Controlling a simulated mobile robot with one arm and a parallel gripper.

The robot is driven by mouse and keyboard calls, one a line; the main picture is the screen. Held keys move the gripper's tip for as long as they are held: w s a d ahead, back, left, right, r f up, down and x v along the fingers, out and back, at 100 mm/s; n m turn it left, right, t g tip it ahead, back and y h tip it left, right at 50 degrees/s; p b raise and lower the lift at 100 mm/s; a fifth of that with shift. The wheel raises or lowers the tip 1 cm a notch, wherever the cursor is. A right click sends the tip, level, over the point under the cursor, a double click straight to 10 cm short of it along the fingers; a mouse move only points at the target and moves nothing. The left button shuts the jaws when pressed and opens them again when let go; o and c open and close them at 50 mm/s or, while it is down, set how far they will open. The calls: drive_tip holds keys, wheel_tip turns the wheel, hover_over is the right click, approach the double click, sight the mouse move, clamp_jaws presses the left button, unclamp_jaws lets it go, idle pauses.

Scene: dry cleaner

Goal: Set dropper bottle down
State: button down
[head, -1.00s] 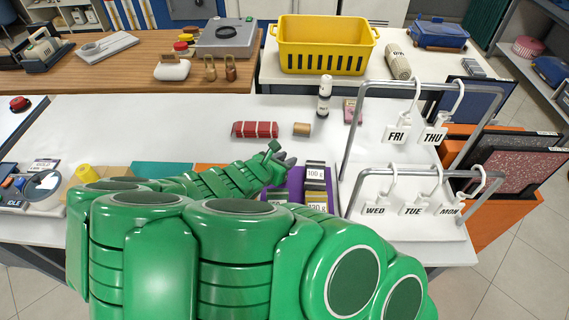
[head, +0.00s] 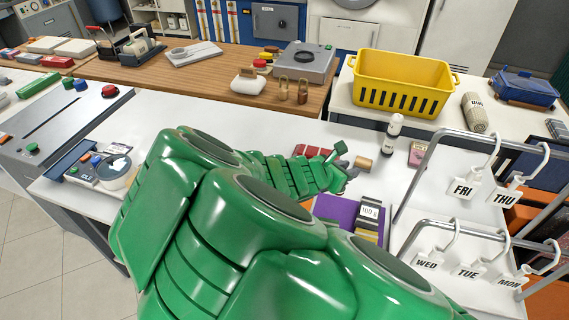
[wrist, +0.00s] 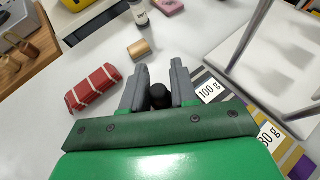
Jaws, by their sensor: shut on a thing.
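My gripper (wrist: 158,92) is shut on a small dark, rounded thing (wrist: 158,97), seen from above between the grey fingers in the wrist view. It looks like the dark top of the dropper bottle; the rest is hidden below.
Behind stand a white bottle (head: 392,134) and a pink block (head: 417,154).

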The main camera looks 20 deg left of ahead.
drive_tip(key=shift+r, duration=0.1)
drive_tip(key=shift+r, duration=4.3)
drive_tip(key=w+a+n+t+y, duration=0.1)
drive_tip(key=w+a+n+y, duration=0.3)
drive_tip(key=a, duration=0.4)
drive_tip(key=w+a+f+n+t+y, duration=0.1)
drive_tip(key=w+a+n+y, duration=0.2)
drive_tip(key=a, duration=0.5)
drive_tip(key=shift+w+f+n+y, duration=0.3)
drive_tip(key=shift+n+y, duration=0.2)
drive_tip(key=shift+y, duration=0.3)
drive_tip(key=shift+w+a, duration=0.1)
drive_tip(key=shift+a, duration=0.1)
